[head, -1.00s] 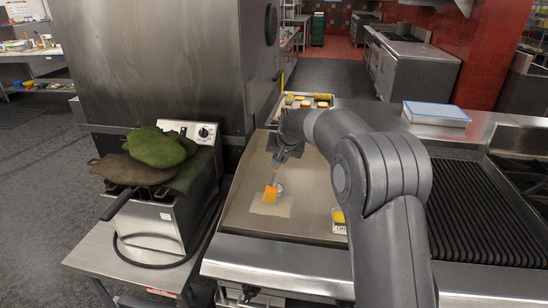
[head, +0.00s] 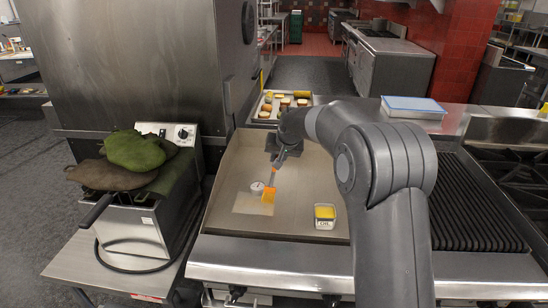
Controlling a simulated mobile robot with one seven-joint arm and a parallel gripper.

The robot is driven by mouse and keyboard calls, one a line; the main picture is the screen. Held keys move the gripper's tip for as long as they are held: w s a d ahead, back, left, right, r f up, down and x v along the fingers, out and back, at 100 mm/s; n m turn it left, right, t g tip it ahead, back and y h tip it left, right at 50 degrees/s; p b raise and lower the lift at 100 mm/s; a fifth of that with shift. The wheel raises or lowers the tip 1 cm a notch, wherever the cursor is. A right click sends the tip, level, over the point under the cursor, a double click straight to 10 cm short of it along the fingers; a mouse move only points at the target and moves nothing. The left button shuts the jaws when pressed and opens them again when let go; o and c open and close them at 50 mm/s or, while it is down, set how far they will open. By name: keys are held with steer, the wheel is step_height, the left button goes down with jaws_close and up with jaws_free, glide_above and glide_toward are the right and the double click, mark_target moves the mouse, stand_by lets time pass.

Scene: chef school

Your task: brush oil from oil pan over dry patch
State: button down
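My gripper (head: 281,157) points down over the griddle and seems shut on the handle of a brush with an orange head (head: 268,194). The fingers are small and dark here. The brush head is at the right part of the pale square dry patch (head: 247,206) on the griddle. Whether the bristles touch the surface I cannot tell. The oil pan (head: 324,223), a small pale labelled container with yellow contents, stands on the griddle to the right of the patch, apart from the brush.
A small round dial (head: 257,187) sits at the patch's back edge, close left of the brush. A tray (head: 265,104) with food pieces lies behind the griddle. A fryer (head: 135,222) with green and brown cloths stands left. A ribbed grill (head: 475,205) is right.

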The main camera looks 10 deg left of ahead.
steer(key=shift+w+a, duration=0.8)
steer(key=shift+a, duration=5)
steer(key=shift+w+d, duration=0.25)
steer(key=shift+d, duration=0.4)
steer(key=shift+w+d, duration=0.25)
steer(key=shift+d, duration=0.4)
steer(key=shift+w+d, duration=0.25)
steer(key=shift+d, duration=0.4)
steer(key=d, duration=1)
steer(key=shift+d, duration=0.25)
steer(key=shift+r, duration=0.1)
steer(key=shift+r, duration=2.95)
